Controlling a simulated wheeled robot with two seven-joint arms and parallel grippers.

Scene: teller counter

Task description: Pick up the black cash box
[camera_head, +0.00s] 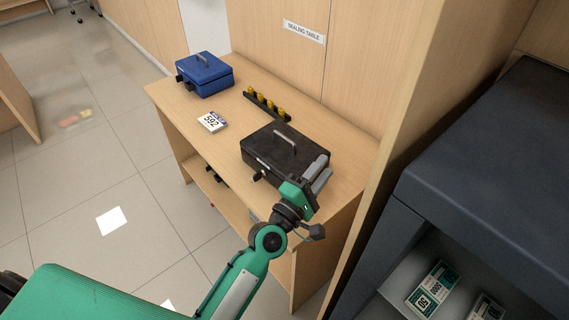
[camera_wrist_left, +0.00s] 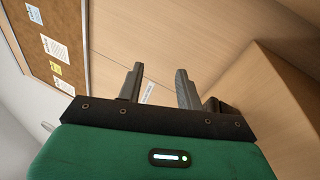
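The black cash box (camera_head: 283,152) sits on the wooden table, near its right end, with its grey lid handle (camera_head: 285,138) upright. My left gripper (camera_head: 320,172) is at the box's right front corner in the head view and overlaps that corner. I cannot tell whether it touches the box. In the left wrist view the two fingers of the left gripper (camera_wrist_left: 160,88) stand apart with nothing between them. A dark patch beside the right finger there is too small to identify. My right gripper is not in view.
On the table (camera_head: 165,97) are a blue cash box (camera_head: 204,74), a white card reading 592 (camera_head: 212,122) and a black rack (camera_head: 267,105) with several yellow pieces. A wooden panel stands behind. A dark cabinet (camera_head: 480,165) holding banknote bundles (camera_head: 433,289) stands at the right.

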